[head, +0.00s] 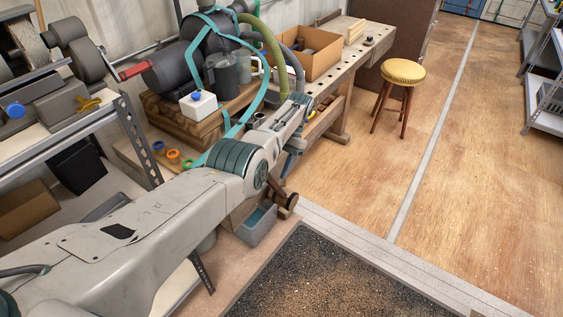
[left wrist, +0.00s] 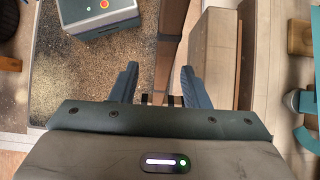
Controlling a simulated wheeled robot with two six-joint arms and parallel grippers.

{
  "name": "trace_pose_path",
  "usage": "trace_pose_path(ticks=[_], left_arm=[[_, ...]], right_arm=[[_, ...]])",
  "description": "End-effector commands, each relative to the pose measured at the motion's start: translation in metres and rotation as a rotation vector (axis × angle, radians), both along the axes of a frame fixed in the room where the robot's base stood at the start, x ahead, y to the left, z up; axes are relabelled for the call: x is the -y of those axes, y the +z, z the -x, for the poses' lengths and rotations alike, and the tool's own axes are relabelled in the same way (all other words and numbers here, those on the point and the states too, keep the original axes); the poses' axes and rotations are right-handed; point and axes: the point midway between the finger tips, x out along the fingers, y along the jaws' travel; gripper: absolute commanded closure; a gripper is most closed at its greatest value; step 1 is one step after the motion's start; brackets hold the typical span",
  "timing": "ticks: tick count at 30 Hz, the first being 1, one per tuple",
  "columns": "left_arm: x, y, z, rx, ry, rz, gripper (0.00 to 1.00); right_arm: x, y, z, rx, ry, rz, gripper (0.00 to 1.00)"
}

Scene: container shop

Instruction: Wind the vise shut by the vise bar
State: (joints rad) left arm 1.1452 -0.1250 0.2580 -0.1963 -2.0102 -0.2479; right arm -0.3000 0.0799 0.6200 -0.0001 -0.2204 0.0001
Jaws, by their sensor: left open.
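My left gripper (head: 291,163) hangs at the front edge of the workbench, its fingers pointing down and partly hidden by my own arm in the head view. In the left wrist view the gripper (left wrist: 158,84) is open, with its two dark blue fingers apart. A long brown wooden bar (left wrist: 171,40), which looks like the vise bar, runs between the fingertips; I cannot tell whether either finger touches it. A pale wooden block (left wrist: 214,55), probably the vise jaw, lies right of it. My right gripper is out of view.
A grey-blue bin (head: 256,224) stands below the gripper. A dark speckled mat (head: 317,275) lies on the floor.

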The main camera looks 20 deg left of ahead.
Motion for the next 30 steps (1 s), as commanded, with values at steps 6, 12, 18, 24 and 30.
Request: trace_pose_path(ticks=[6, 12, 18, 24, 30], left_arm=[[0.006, 0.015, -0.015, 0.002, -0.002, 0.0, 0.58], [0.009, 0.027, -0.02, 0.001, -0.002, 0.001, 0.58], [0.01, 0.032, -0.021, 0.0, -0.001, 0.0, 0.58], [0.009, 0.032, -0.021, 0.0, -0.001, 0.0, 0.58], [0.009, 0.052, -0.021, 0.001, -0.001, 0.0, 0.97]], right_arm=[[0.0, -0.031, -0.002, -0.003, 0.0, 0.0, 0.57], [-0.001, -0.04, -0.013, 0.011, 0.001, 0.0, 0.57], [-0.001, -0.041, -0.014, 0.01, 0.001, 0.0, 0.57], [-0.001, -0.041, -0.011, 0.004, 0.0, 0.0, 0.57], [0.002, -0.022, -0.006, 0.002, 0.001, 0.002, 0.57]])
